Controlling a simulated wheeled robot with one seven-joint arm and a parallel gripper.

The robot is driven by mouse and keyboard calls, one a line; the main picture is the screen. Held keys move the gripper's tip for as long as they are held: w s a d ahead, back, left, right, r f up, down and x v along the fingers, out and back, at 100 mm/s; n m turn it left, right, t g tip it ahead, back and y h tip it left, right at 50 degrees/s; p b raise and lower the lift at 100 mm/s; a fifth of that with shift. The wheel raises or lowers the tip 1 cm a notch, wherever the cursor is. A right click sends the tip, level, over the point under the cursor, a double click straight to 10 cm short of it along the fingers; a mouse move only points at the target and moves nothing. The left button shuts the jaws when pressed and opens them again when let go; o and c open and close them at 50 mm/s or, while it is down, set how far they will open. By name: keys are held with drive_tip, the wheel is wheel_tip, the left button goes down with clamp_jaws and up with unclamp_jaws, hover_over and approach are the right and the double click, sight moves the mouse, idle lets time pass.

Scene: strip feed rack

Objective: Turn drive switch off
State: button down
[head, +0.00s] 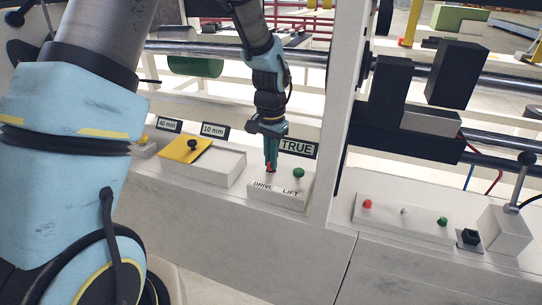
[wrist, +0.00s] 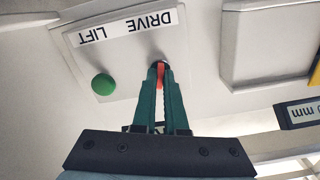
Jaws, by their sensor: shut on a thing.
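The drive switch (wrist: 161,70) is a small red lever on a white panel (wrist: 110,62), beside the printed word DRIVE. In the head view its red part (head: 267,167) shows just at the fingertips. My gripper (wrist: 160,72) points at the panel with its green fingers closed around the red switch. In the head view my gripper (head: 270,165) reaches down onto the panel from above. The fingers hide most of the switch, so its exact position is hard to tell. A green lift knob (wrist: 103,84) sits beside it, apart from the fingers; it also shows in the head view (head: 299,173).
A sign reading TRUE (head: 297,149) stands close behind the panel. To the left is a box with a yellow plate and black knob (head: 190,146). A white post (head: 335,120) rises to the right, before another console with red and green buttons (head: 405,212).

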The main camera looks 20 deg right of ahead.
drive_tip(key=m+p, duration=0.1)
drive_tip(key=m, duration=0.2)
drive_tip(key=shift+r+m+p, duration=0.15)
drive_tip(key=shift+m+p, duration=0.2)
drive_tip(key=shift+m, duration=0.05)
drive_tip(key=m+p, duration=0.2)
drive_tip(key=m, duration=0.1)
drive_tip(key=shift+m, duration=0.3)
drive_tip(key=m+p, duration=0.2)
drive_tip(key=m, duration=0.1)
drive_tip(key=shift+m, duration=0.3)
drive_tip(key=shift+m+p, duration=1)
drive_tip(key=shift+m, duration=0.8)
drive_tip(key=c, duration=1)
unclamp_jaws()
drive_tip(key=shift+o, duration=0.2)
